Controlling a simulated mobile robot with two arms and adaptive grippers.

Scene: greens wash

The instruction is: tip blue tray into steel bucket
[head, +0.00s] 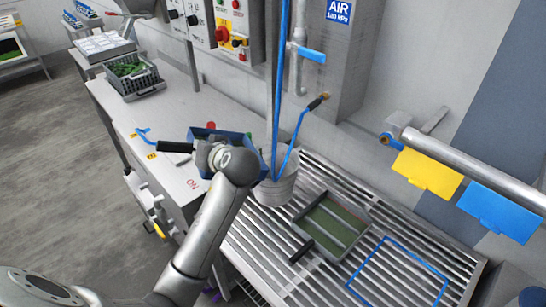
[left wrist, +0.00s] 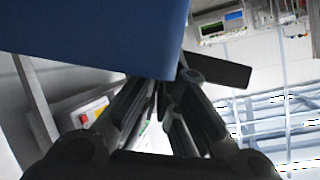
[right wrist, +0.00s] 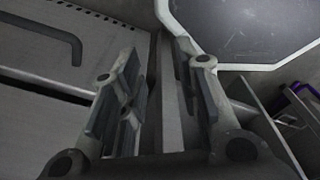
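The blue tray (head: 234,140) is at my left gripper, over the right end of the steel worktop and beside the bucket. It looks tilted; its inside is mostly hidden by my arm. My left gripper (head: 201,153) is at the tray's black handle (head: 174,147), with its fingers closed together on it. In the left wrist view the blue tray wall (left wrist: 95,30) fills the upper left and the dark handle (left wrist: 222,72) sticks out past the fingertips. The steel bucket (head: 276,190) stands upright on the slatted rack, partly behind my arm. My right gripper (right wrist: 160,85) is open and empty.
A shallow green-bottomed tray (head: 333,224) lies on the slatted rack (head: 290,238). A grey crate of greens (head: 135,78) stands on the worktop (head: 115,112). A blue hose (head: 300,125) hangs down by the bucket. Yellow (head: 427,172) and blue cards hang from a pipe at right.

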